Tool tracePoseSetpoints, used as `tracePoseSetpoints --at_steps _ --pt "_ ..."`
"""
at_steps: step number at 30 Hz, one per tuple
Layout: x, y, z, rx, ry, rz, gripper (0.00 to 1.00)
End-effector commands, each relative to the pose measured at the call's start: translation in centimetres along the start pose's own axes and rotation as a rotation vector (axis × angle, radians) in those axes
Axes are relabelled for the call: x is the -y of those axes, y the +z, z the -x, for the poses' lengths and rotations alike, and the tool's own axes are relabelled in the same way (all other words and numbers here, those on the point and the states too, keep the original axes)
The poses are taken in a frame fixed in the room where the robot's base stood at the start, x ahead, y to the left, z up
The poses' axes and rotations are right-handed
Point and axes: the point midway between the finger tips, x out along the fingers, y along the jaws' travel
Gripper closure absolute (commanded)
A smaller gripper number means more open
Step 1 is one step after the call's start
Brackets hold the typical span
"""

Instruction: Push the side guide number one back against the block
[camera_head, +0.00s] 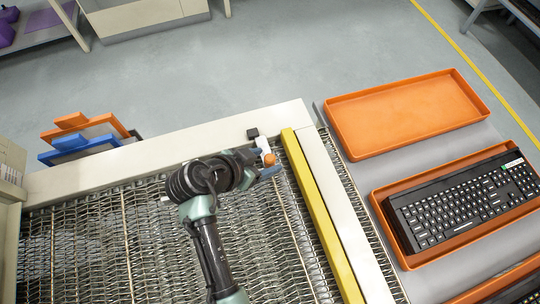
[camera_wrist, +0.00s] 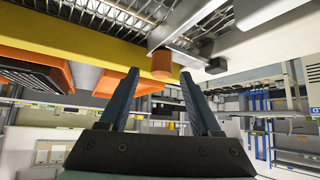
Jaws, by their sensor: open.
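A small side guide with a pale bar (camera_head: 263,144) and an orange knob (camera_head: 270,159) sits at the far end of the wire-mesh bed, just left of the yellow rail. A small dark block (camera_head: 252,133) is beside its far end. No number is readable on the guide. My gripper (camera_head: 264,166) is at the knob in the head view. In the wrist view, my gripper (camera_wrist: 158,75) is open, with its two blue fingers apart and nothing held between them. The orange knob (camera_wrist: 162,66) appears between and beyond the fingertips; I cannot tell whether they touch it.
A yellow rail (camera_head: 322,215) runs along the mesh bed (camera_head: 110,240), close to my gripper's right. A pale frame beam (camera_head: 170,147) borders the far side. Orange trays (camera_head: 405,112) stand at the right, one holding a black keyboard (camera_head: 465,200). Orange and blue frames (camera_head: 85,130) stand behind the left.

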Motion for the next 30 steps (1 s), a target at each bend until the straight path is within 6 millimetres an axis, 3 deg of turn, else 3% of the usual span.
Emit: tracePoseSetpoints --at_steps 6,17,28,30 --pt "0.1 0.0 -2.6 0.001 -0.001 0.0 0.35" --pt "0.1 0.0 -3.1 0.0 -0.002 0.0 0.35" --pt "0.0 0.0 -3.0 0.001 -0.002 0.0 1.0" --pt "0.0 0.0 -3.0 0.001 -0.002 0.001 1.0"
